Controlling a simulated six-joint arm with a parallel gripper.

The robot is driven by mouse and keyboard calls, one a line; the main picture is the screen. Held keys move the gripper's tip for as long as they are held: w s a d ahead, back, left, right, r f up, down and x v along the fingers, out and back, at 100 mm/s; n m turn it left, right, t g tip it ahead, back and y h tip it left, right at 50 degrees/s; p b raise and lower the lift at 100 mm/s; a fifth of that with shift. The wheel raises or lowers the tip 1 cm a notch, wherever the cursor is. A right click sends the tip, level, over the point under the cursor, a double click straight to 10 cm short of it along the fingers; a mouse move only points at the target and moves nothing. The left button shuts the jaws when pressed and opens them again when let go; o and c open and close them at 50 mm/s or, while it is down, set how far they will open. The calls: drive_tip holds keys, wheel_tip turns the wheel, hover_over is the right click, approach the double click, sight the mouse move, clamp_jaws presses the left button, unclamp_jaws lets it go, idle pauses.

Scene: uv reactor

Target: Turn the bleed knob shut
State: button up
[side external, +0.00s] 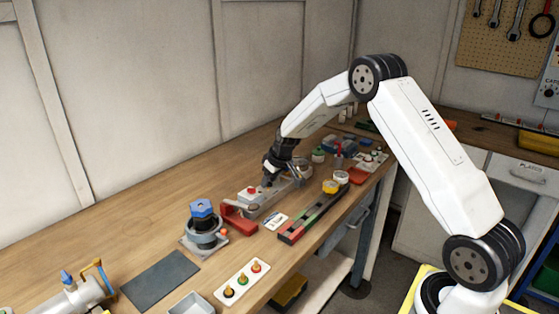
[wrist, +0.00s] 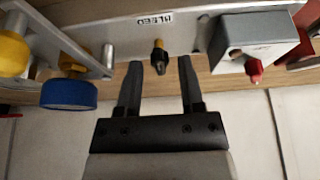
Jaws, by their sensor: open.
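The bleed knob (wrist: 158,48) is a small black and yellow piece on a grey metal strip, beside an upside-down BLEED label (wrist: 154,18) in the wrist view. My gripper (wrist: 162,65) is open, with one dark finger to each side of the knob in the picture. Gaps show between knob and fingers, and I see no contact. How far the fingertips reach along the knob's depth is unclear. In the side view my gripper (side external: 268,182) is low over the bench at the grey fixture; the knob cannot be made out there.
A grey box (wrist: 255,40) with a red knob (wrist: 253,72) stands right of the fingers in the wrist view. A blue disc (wrist: 68,95) and a yellow knob (wrist: 12,52) are at left. In the side view, a red clamp (side external: 236,219) and a blue-topped device (side external: 203,212) stand nearby.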

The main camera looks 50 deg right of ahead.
clamp_jaws()
drive_tip(key=shift+m+h, duration=0.3)
drive_tip(key=shift+m, duration=0.5)
drive_tip(key=shift+a+m+g+h, duration=0.15)
drive_tip(key=shift+m+g+h, duration=0.25)
drive_tip(key=shift+m, duration=1)
drive_tip(key=shift+w+a+m+g+h, duration=0.15)
drive_tip(key=shift+m+h, duration=0.3)
drive_tip(key=shift+m, duration=0.7)
drive_tip(key=shift+m+g+h, duration=0.15)
drive_tip(key=shift+m+h, duration=0.3)
drive_tip(key=shift+m, duration=0.7)
drive_tip(key=m, duration=0.2)
drive_tip(key=m+g+h, duration=0.1)
drive_tip(key=m, duration=0.2)
drive_tip(key=shift+w+a+g, duration=0.1)
drive_tip(key=shift+g, duration=0.2)
drive_tip(key=m, duration=0.2)
drive_tip(key=m+g, duration=0.1)
drive_tip(key=m, duration=0.1)
drive_tip(key=shift+w+g, duration=0.15)
drive_tip(key=shift+g, duration=0.15)
